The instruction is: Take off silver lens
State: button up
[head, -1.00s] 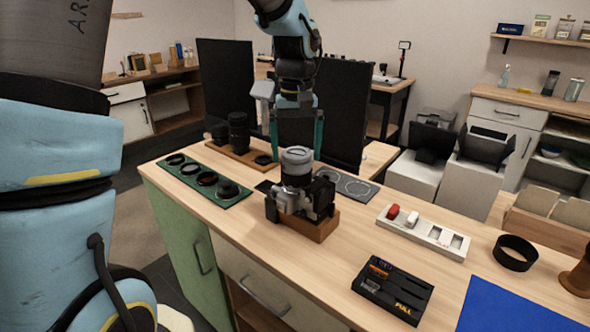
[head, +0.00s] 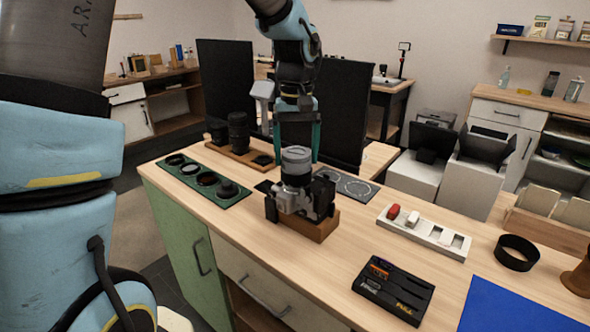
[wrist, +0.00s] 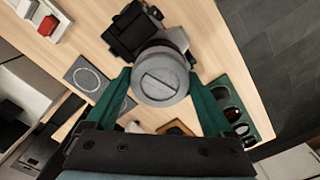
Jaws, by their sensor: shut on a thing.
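The silver lens (head: 296,160) points upward from a dark camera body (head: 312,199), which sits on a wooden block (head: 318,230) on the table. In the wrist view the lens's round grey cap (wrist: 161,82) faces me, with the camera (wrist: 135,32) behind it. My gripper (wrist: 163,90) has its green fingers on both sides of the lens and is shut on it. In the head view my gripper (head: 297,142) comes down from behind the lens, and its contact is partly hidden. The lens is upright and still appears seated on the camera.
A green tray (head: 240,196) with round rings stands to the left. A wooden board (head: 215,147) with dark lenses is behind it. A grey mat (head: 360,187) with a circle outline lies right of the camera. A white battery tray (head: 425,232) and black case (head: 393,288) stand nearer right.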

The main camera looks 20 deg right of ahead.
jog(key=shift+c, duration=1.1)
jog(key=shift+n, duration=3)
jog(key=shift+r+n, duration=0.1)
jog(key=shift+n, duration=0.6)
jog(key=shift+n+p, duration=0.35)
jog(key=shift+n, duration=0.45)
